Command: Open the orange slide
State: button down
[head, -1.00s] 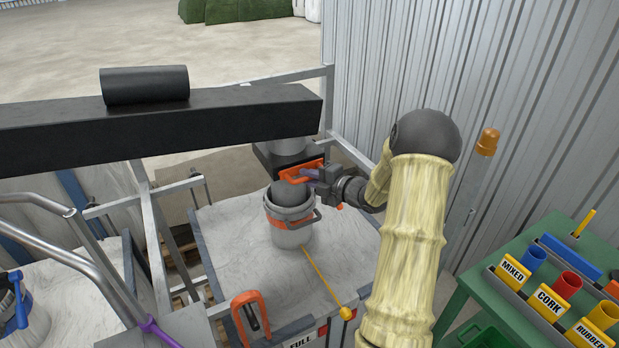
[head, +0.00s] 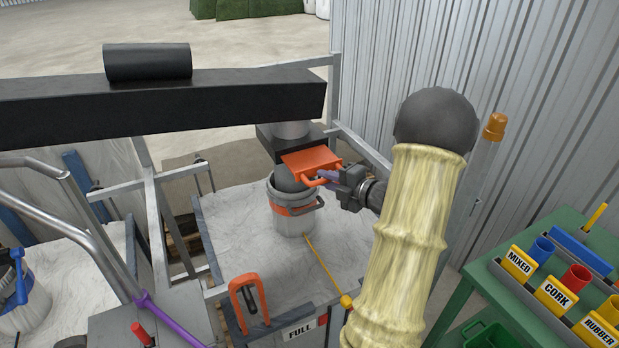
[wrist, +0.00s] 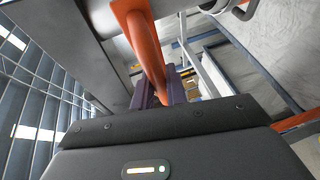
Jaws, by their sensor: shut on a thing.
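The orange slide (head: 309,160) sticks out of the black housing under the spout (head: 291,130), with a broad stretch of its flat plate showing. My gripper (head: 324,178) is shut on the slide's orange handle at the front of the plate. In the wrist view the orange handle bar (wrist: 143,48) runs down between the purple fingers (wrist: 160,92). A grey bucket with an orange band (head: 293,217) stands upright below the spout. A dark grey mass (head: 288,181) shows between the slide and the bucket's mouth; its lower part is hidden by the rim.
A pale platform (head: 245,230) carries the bucket, with an orange clamp-like loop (head: 248,300) at its front edge. A yellow rod (head: 323,272) lies in front of the bucket. A metal frame post (head: 333,100) stands behind. A green table (head: 470,290) is at right.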

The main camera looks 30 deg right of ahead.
jog(key=shift+s, duration=0.35)
jog(key=c, duration=1.4)
grip_release()
jog(key=shift+w, duration=0.1)
jog(key=b+v, duration=0.4)
jog(key=v, duration=1.3)
jog(key=shift+s, duration=0.25)
jog(key=shift+w+r, duration=0.1)
